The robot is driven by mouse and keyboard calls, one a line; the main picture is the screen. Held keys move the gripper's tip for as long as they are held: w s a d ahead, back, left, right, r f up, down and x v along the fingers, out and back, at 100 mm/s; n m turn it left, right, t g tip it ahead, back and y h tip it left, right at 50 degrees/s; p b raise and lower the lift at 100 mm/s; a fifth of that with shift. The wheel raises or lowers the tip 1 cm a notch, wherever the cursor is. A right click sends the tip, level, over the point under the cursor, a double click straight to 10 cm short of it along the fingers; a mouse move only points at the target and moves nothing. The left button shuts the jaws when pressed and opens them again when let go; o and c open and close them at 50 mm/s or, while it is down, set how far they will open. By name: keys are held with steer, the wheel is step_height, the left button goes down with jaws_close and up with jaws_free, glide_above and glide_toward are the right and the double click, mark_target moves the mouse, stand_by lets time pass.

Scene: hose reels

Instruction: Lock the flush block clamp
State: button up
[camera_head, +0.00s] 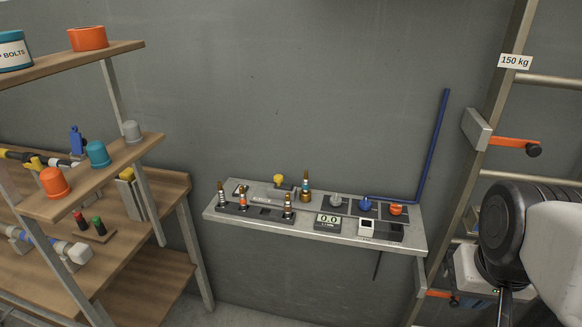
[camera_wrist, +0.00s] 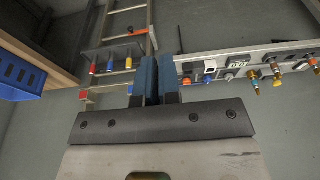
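I cannot tell for sure which fitting is the flush block clamp. On the metal bench, a small grey block with a yellow knob (camera_head: 279,180) stands near the back edge. On the ladder-like rack, a grey block (camera_head: 477,130) carries an orange lever (camera_head: 515,142) with a black knob, lying about level. An orange lever (camera_wrist: 137,33) also shows on the rack in the wrist view. My gripper (camera_wrist: 159,62) has its two blue fingers together, with nothing visible between them. It is apart from the bench fittings. In the head view my arm covers the lower right.
The metal bench (camera_head: 408,240) holds several valves, a display box (camera_head: 327,222) and coloured knobs. A blue pipe (camera_head: 434,145) rises at its right end. A blue bin (camera_wrist: 20,74) shows in the wrist view.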

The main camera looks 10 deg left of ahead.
mark_target(274, 186)
steer(key=shift+w+a+r, duration=0.25)
steer(key=shift+w+r, duration=0.05)
steer(key=shift+w, duration=0.35)
jaws_close()
steer(key=w+a+r+n+g+h, duration=0.1)
steer(key=w+a+r+n, duration=0.1)
steer(key=w+a+n, duration=0.5)
steer(key=w+a+r, duration=0.2)
steer(key=w+a, duration=0.4)
steer(key=w, duration=0.5)
steer(key=w+a+r+n+g+h, duration=0.1)
steer(key=w+a+r+n, duration=0.1)
steer(key=w+a+n, duration=0.5)
steer(key=w+a+f+n, duration=0.2)
steer(key=w+a, duration=0.3)
steer(key=a, duration=0.6)
steer(key=w+a+f+n+h, duration=0.1)
steer(key=w+a+f, duration=0.4)
steer(key=a, duration=0.6)
steer(key=w+a+f+n+h, duration=0.1)
steer(key=w+a+f+n, duration=0.2)
steer(key=a, duration=0.8)
steer(key=shift+w+a+f+n+t, duration=0.15)
steer(key=shift+w+f+n+t, duration=0.25)
steer(key=shift+w, duration=0.8)
